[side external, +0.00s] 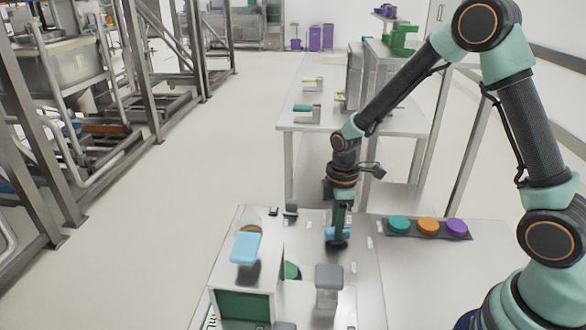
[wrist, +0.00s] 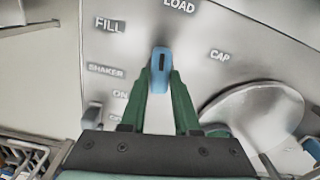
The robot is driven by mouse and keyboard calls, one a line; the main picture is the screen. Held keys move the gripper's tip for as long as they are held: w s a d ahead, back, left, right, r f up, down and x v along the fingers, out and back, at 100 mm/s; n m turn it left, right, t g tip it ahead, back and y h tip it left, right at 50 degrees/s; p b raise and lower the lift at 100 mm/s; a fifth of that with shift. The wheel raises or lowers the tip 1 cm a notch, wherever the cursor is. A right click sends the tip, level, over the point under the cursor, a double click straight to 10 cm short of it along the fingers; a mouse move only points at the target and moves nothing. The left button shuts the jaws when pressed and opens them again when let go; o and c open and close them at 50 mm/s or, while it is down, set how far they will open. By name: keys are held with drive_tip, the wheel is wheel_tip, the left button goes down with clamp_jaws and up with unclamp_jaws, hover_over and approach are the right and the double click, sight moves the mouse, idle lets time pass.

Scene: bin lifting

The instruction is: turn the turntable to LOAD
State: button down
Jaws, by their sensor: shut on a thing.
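The blue dial knob (wrist: 161,76) stands on the pale panel, between the green fingers of my gripper (wrist: 160,78). The fingers are shut on its sides. A dark line runs along the knob and points up the picture, between the FILL label (wrist: 109,25) and the LOAD label (wrist: 179,5), closer to LOAD. The CAP label (wrist: 220,55) is to the right. In the side view, my gripper (side external: 339,225) points down onto the blue knob (side external: 338,239). A round metal disc (wrist: 265,105) lies right of the fingers; I cannot tell whether it is the turntable.
Teal (side external: 399,223), orange (side external: 428,226) and purple (side external: 457,228) buttons sit on a dark strip to the right. A SHAKER label (wrist: 106,70) is left of the knob.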

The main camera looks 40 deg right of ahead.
drive_tip(key=shift+m, duration=1)
drive_tip(key=c, duration=0.6)
unclamp_jaws()
drive_tip(key=shift+c, duration=0.2)
wheel_tip(320, 180, up, 12)
drive_tip(key=shift+r, duration=0.15)
